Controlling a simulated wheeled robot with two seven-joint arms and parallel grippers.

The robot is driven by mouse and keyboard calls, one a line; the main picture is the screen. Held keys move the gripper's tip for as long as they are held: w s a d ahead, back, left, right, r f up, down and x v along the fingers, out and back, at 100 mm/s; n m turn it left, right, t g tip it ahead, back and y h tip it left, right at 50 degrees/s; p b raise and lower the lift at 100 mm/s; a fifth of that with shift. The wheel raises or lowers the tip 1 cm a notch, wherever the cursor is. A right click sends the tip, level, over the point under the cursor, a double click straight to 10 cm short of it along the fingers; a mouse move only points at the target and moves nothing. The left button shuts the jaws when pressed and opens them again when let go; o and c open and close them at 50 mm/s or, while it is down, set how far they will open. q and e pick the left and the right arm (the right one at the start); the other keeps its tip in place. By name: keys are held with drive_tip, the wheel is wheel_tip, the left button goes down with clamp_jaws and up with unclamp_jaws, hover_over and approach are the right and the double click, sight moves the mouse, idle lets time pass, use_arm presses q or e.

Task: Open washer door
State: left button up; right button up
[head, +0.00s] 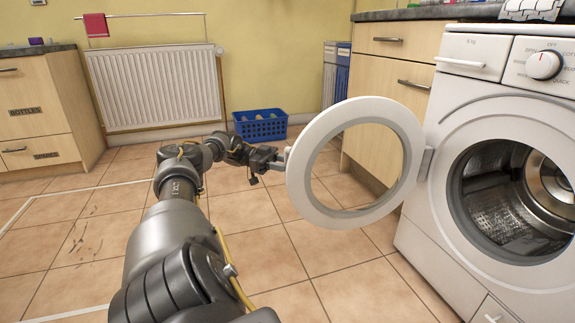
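The white washer (455,130) stands at the right, its drum opening (510,200) uncovered and no laundry visible in the part of the drum I see. Its round door (308,205) is swung wide out to the left on its hinge, with a clear see-through middle. My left gripper (283,160) is at the door's far left rim, next to or touching it. The fingers are small and partly lost against the rim, so I cannot tell whether they grip it. My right gripper is out of view.
Wooden cabinets with drawers (390,85) stand behind the door, close to the washer. A blue basket (260,125) sits on the floor by the radiator (155,85). More cabinets (40,110) stand at the left.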

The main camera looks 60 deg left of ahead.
use_arm(q)
drive_tip(key=v, duration=0.7)
drive_tip(key=shift+a+p, duration=0.2)
drive_tip(key=shift+p, duration=0.1)
idle(0.4)
